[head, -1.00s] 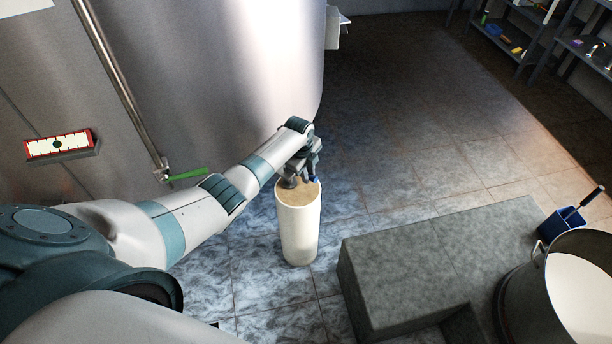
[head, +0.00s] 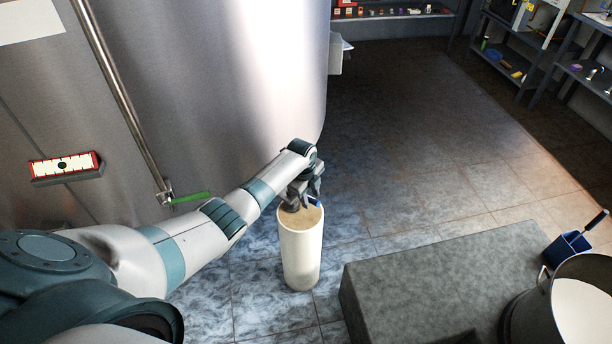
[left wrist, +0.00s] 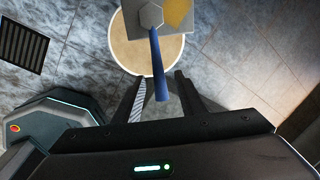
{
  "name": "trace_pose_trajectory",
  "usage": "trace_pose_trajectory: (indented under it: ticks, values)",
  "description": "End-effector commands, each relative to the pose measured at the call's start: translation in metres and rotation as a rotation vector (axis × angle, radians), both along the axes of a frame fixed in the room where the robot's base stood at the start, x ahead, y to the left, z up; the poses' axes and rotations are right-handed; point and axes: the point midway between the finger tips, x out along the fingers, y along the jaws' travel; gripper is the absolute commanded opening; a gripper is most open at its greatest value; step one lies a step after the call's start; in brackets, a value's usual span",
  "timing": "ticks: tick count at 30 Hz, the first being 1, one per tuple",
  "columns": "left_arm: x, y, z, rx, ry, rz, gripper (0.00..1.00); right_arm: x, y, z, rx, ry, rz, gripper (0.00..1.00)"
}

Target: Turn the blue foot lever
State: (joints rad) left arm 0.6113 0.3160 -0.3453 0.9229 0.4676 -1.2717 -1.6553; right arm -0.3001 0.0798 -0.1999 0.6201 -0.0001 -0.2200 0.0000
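The blue foot lever (left wrist: 156,65) shows in the left wrist view as a narrow bar running from a grey hexagonal hub toward my gripper. In the head view only a small blue bit of it (head: 314,203) shows beside my fingers. It sits over the tan top of a cream cylindrical post (head: 301,255). My left gripper (head: 304,200) is at the post's top. In the left wrist view its two fingers (left wrist: 160,82) are apart, with the lever's free end between them and gaps visible on both sides. My right gripper is out of view.
A large steel tank (head: 230,80) stands behind my left arm, with a green-handled valve (head: 190,198) on its pipe. A grey stone step (head: 430,285) and a steel pot (head: 575,300) are at right. A floor grate (left wrist: 22,45) shows in the wrist view. Floor beyond the post is clear.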

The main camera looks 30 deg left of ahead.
Motion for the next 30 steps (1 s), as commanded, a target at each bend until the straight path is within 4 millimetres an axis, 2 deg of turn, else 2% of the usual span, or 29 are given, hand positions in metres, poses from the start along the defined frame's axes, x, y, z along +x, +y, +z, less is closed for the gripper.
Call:
trace_pose_trajectory:
  ticks: [8,24,30]
  values:
    - [-0.006,0.002,0.031,0.001,-0.002,-0.002,0.37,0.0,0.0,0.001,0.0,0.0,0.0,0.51]
    - [-0.024,0.004,0.126,0.002,-0.004,-0.003,0.37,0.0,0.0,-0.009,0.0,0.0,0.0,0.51]
    - [-0.029,0.005,0.152,0.001,-0.002,-0.002,0.37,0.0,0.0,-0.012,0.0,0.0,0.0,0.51]
